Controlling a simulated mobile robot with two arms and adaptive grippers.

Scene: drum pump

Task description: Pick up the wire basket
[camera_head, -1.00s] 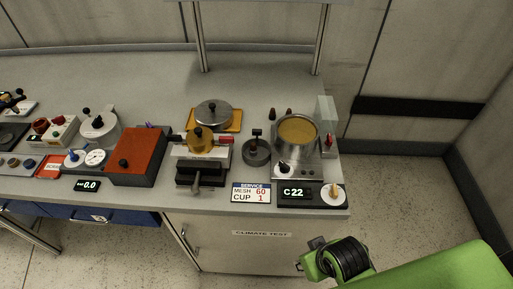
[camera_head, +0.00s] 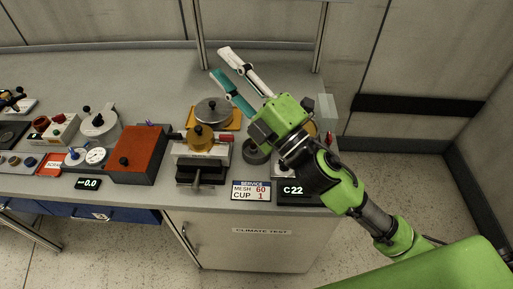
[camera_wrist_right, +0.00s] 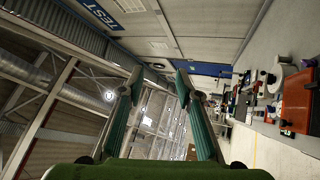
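I cannot make out a wire basket in either view. My right gripper (camera_head: 221,62) is above the back right of the bench in the head view, its white and teal fingers spread apart with nothing between them. In the right wrist view the open gripper (camera_wrist_right: 160,72) is also empty. My right arm hides most of the metal pot with the tan top (camera_head: 311,128). My left gripper is not in view.
On the bench (camera_head: 130,75) stand a lidded metal pan (camera_head: 213,111), a clamp device with an amber cup (camera_head: 200,138), a red-orange box (camera_head: 138,152) and a C22 display (camera_head: 293,190). A metal post (camera_head: 197,35) rises at the back. The rear bench is mostly clear.

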